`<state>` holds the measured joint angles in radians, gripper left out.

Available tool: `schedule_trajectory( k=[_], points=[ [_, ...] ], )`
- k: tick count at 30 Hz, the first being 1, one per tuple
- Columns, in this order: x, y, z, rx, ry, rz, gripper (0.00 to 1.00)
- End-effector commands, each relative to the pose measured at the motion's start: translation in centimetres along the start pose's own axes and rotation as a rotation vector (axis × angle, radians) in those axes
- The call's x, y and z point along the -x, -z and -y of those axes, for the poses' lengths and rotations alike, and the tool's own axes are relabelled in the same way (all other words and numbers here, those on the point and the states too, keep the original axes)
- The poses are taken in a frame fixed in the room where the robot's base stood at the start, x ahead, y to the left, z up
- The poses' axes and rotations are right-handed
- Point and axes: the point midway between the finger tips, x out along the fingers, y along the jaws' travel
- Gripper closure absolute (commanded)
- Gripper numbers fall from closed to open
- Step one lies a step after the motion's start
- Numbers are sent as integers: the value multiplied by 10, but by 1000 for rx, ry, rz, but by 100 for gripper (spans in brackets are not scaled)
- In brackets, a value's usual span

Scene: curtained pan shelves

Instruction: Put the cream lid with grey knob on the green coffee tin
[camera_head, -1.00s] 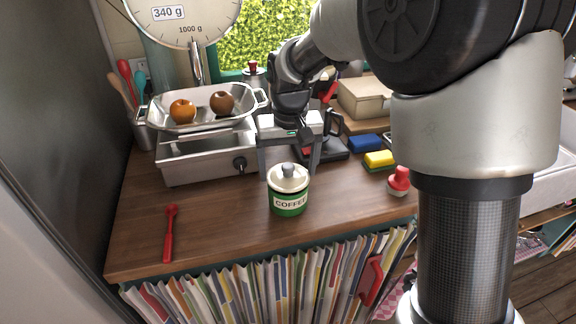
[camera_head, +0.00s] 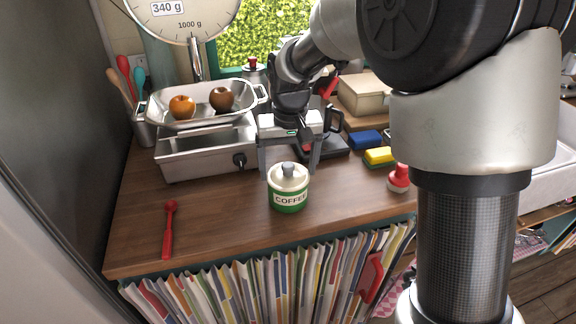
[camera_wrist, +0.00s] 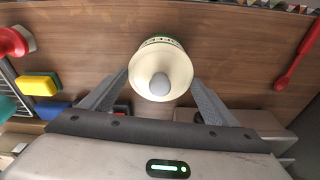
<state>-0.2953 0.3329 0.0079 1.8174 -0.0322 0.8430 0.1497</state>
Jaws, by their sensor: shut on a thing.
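The cream lid with a grey knob (camera_head: 289,177) is level over the top of the green coffee tin (camera_head: 289,206), which stands upright near the counter's front edge. The lid looks centred on the tin; I cannot tell whether it is fully seated. My gripper (camera_head: 290,172) comes from behind, one finger on each side of the lid. In the wrist view my gripper (camera_wrist: 160,85) is shut on the lid (camera_wrist: 160,62), its knob facing the camera. The tin (camera_wrist: 161,39) shows beyond it, its label partly hidden.
A red spoon (camera_head: 169,228) lies to the left. A steel scale (camera_head: 207,154) with a pan of fruit stands behind. Blue (camera_head: 364,140) and yellow (camera_head: 380,156) sponges and a red-topped shaker (camera_head: 399,178) are to the right.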

Motion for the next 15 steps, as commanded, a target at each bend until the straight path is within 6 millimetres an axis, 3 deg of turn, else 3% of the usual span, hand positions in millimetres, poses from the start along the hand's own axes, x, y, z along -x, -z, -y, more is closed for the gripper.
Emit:
schedule_trajectory(
  k=[6,7,9,10,15],
  points=[
    [-4,-1,0,0,0,0,41],
    [-4,-1,0,0,0,0,16],
    [-3,0,0,0,0,0,5],
    [-3,0,0,0,0,0,0],
    [-4,-1,0,0,0,1,0]
  ],
)
